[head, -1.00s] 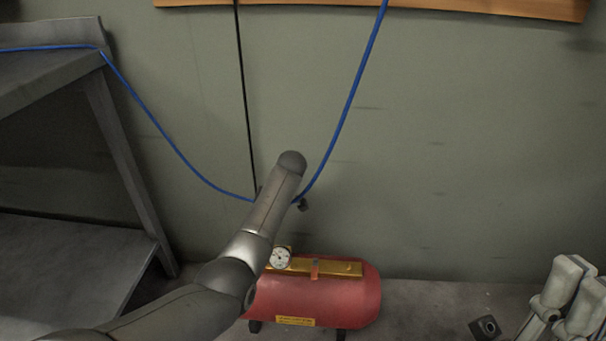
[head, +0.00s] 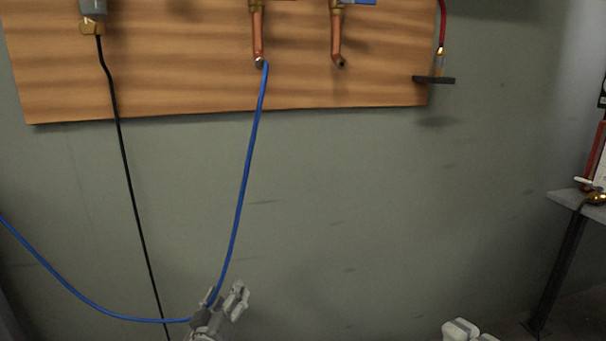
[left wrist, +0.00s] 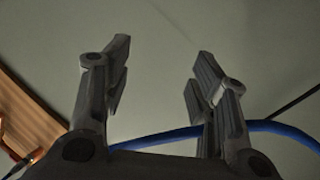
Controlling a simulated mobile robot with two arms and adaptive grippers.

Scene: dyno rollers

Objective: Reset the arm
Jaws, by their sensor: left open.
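My left gripper (head: 224,298) is at the bottom of the head view, left of centre, with its fingers pointing up. In the left wrist view its two fingers (left wrist: 160,65) stand wide apart, with nothing between them but the wall. A blue hose (head: 242,180) hangs from a copper pipe and passes close by the gripper in the head view. It also crosses behind the fingers in the left wrist view (left wrist: 275,127). I cannot tell whether they touch. Pale grey parts at the bottom right edge may be my right gripper (head: 467,331), mostly cut off.
A wooden board (head: 190,85) with copper pipes is on the wall. A black cable (head: 128,185) hangs at the left. A red hose (head: 442,25) hangs at the board's right. A grey table (head: 575,200) stands at the right edge. The wall's middle is clear.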

